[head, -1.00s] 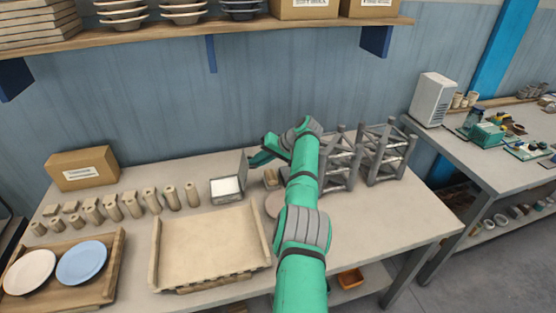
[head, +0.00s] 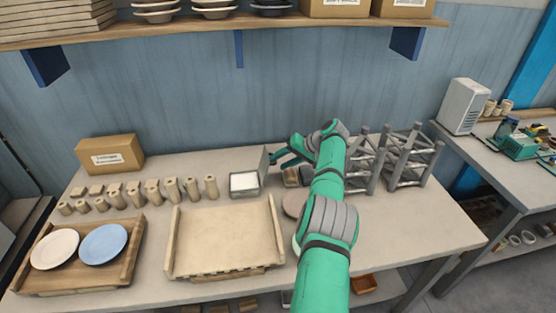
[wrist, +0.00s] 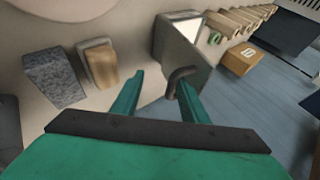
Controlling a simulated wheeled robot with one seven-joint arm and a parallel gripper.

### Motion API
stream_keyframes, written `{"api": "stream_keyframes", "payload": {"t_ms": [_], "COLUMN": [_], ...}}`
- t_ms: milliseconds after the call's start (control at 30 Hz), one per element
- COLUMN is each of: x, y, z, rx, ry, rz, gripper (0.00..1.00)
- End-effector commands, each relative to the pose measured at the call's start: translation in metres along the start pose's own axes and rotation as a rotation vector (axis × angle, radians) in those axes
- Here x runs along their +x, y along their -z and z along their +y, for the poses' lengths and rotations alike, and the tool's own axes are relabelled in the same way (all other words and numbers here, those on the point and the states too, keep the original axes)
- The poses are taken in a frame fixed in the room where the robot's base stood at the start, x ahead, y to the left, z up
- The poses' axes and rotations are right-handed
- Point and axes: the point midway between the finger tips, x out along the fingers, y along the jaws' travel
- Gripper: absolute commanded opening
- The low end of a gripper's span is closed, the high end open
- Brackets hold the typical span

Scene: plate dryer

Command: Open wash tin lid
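The wash tin (head: 246,194) is a small grey metal box near the back middle of the table, with a white inside showing. Its lid (head: 264,164) stands steeply raised along the tin's right side. In the wrist view the lid (wrist: 190,65) carries a dark curved handle (wrist: 183,76). My gripper (head: 273,159) is just right of the lid. In the wrist view its two green fingers (wrist: 160,84) are spread apart, with the handle close by the right fingertip. Nothing is held between them; whether a finger touches the handle cannot be told.
A wooden tray (head: 226,241) lies in front of the tin. Several wooden pegs (head: 152,190) stand to its left. Grey racks (head: 405,160) stand right of my arm. A tan block (wrist: 103,65) and a grey block (wrist: 52,76) lie near the gripper. A cardboard box (head: 108,155) stands at back left.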

Motion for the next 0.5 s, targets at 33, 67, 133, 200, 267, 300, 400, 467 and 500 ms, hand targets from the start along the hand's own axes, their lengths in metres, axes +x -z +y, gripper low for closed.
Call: {"api": "stream_keyframes", "payload": {"t_ms": [33,67,133,200,267,300,400,467,500], "x": [0.0042,0.0046,0.0051,0.0056,0.0059,0.006,0.0062,0.0062,0.0059], "y": [-0.0085,-0.0088,-0.0092,-0.0097,-0.01,-0.0101,-0.0104,-0.0105,-0.0105], "z": [0.0102,0.0097,0.0088,0.0082,0.0077,0.0074,0.0071,0.007,0.007], "rx": [0.009,0.009,0.008,0.007,0.007,0.007,0.006,0.006,0.006], "ry": [-0.011,-0.01,-0.009,-0.008,-0.007,-0.007,-0.006,-0.006,-0.006], "rz": [-0.017,-0.018,-0.021,-0.023,-0.024,-0.025,-0.026,-0.027,-0.027], "gripper": [0.29,0.29,0.29,0.29,0.29,0.29,0.29,0.29,0.29]}}
